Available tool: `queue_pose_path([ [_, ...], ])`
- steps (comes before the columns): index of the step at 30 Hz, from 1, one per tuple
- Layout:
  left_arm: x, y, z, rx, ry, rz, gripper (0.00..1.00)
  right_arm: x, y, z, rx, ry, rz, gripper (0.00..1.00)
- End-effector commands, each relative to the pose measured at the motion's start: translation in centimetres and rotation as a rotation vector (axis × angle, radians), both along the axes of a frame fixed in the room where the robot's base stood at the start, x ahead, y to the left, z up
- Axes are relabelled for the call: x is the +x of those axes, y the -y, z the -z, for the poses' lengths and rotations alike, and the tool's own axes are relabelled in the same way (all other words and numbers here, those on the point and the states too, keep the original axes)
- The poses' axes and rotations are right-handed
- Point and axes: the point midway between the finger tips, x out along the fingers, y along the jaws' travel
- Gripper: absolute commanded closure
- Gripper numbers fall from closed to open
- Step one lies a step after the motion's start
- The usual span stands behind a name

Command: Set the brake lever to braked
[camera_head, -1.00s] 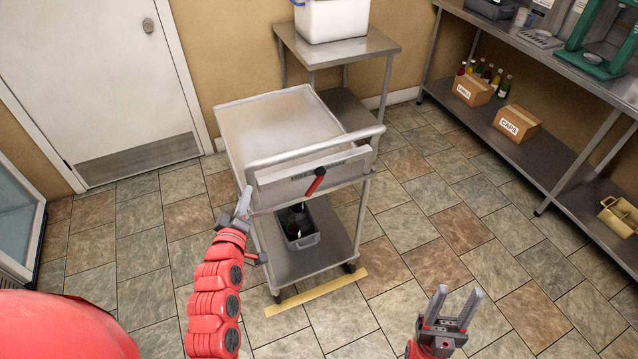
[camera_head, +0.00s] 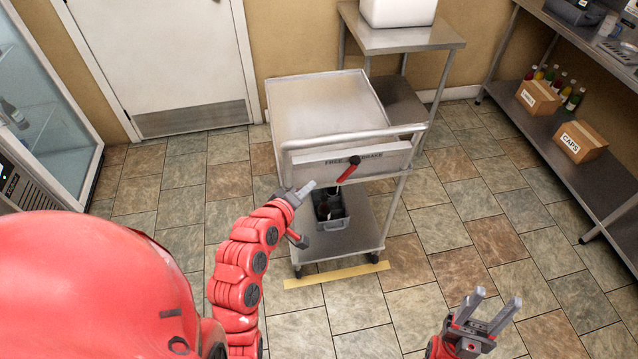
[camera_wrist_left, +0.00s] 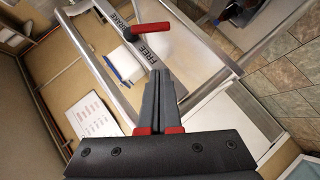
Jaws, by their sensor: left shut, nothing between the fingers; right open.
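The brake lever (camera_head: 347,172) is a red handle with a black end, on the front panel (camera_head: 310,167) of a steel cart. In the head view the red part slants down to the left from the black end. In the left wrist view the lever (camera_wrist_left: 152,27) lies beyond the fingertips, near the printed words FREE and BRAKE. My left gripper (camera_head: 309,187) is shut and empty, just left of the lever and apart from it. Its fingers (camera_wrist_left: 160,75) are together in the left wrist view. My right gripper (camera_head: 498,298) is open and empty over the floor, lower right.
The cart's push bar (camera_head: 350,138) runs above the panel. A grey bin (camera_head: 332,222) with dark bottles sits on its lower shelf. A yellow strip (camera_head: 335,275) lies on the floor before the cart. A side table (camera_head: 440,38) stands behind; shelving with boxes is at right.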

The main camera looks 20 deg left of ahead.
Motion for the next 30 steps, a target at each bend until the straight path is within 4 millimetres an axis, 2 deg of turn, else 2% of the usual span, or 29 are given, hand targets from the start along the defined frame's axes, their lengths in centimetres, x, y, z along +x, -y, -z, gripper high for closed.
queue_pose_path([
  [17, 8.4, 0.8, 3.5, 0.001, -0.004, 0.0, 1.0, 0.0, 0.0, -3.4, 0.0, 0.0, 0.0, 0.5],
  [21, 9.1, 2.4, 4.8, -0.001, -0.006, 0.002, 1.0, 0.0, 0.0, -4.6, 0.0, 0.0, 0.0, 0.5],
  [30, 9.9, 3.4, 5.9, 0.0, -0.001, -0.002, 1.0, 0.0, 0.0, -5.1, 0.0, 0.0, 0.0, 0.5],
])
